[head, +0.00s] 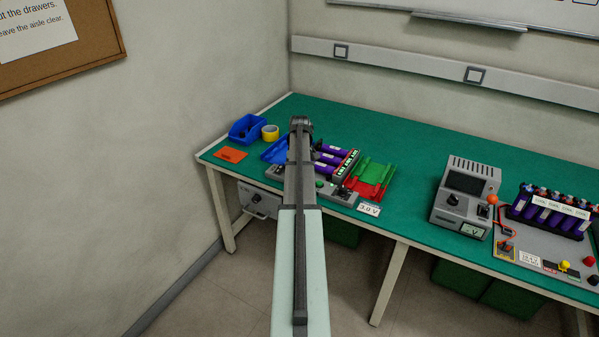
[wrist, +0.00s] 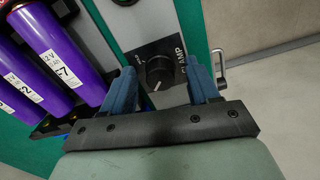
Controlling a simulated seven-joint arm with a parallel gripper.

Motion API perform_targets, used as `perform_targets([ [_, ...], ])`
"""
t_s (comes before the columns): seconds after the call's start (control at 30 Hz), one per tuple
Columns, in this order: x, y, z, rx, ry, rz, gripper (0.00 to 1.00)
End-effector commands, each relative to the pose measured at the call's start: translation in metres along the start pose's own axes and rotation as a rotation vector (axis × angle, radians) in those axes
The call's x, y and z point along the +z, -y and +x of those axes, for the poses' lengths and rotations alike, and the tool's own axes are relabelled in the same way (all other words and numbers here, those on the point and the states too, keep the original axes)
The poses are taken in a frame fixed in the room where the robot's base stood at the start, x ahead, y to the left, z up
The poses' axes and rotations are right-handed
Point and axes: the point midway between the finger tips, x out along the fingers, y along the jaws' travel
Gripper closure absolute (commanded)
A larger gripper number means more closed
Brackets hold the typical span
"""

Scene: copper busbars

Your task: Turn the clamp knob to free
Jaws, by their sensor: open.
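The clamp knob (wrist: 158,68) is a round dark knob on a black plate whose partly visible lettering ends in "AMP". A white pointer mark on it faces the lower edge of the wrist view. My gripper (wrist: 160,78) is open, with one blue finger on each side of the knob in that view. I see gaps between the fingers and the knob, and cannot tell how far above it they are. In the head view my arm covers the gripper, and I cannot make out the clamp knob there.
Purple cells (wrist: 60,58) lie left of the knob; they also show in the head view (head: 330,158). Red and green trays (head: 372,178) sit to their right. A grey meter box (head: 466,195) stands farther right. A metal handle (wrist: 218,70) is beside the right finger.

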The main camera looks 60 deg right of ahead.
Motion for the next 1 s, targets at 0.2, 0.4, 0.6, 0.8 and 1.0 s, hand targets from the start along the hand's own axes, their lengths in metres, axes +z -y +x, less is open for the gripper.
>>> perform_targets([
  [0.2,0.0,0.0,-0.013,0.001,-0.001,0.0,0.4],
  [0.4,-0.001,-0.001,-0.048,0.002,-0.002,0.0,0.4],
  [0.6,0.0,-0.001,-0.085,0.001,-0.001,0.0,0.4],
  [0.8,-0.001,-0.001,-0.116,0.001,-0.001,0.0,0.4],
  [1.0,0.0,0.0,-0.134,0.0,0.0,0.0,0.4],
])
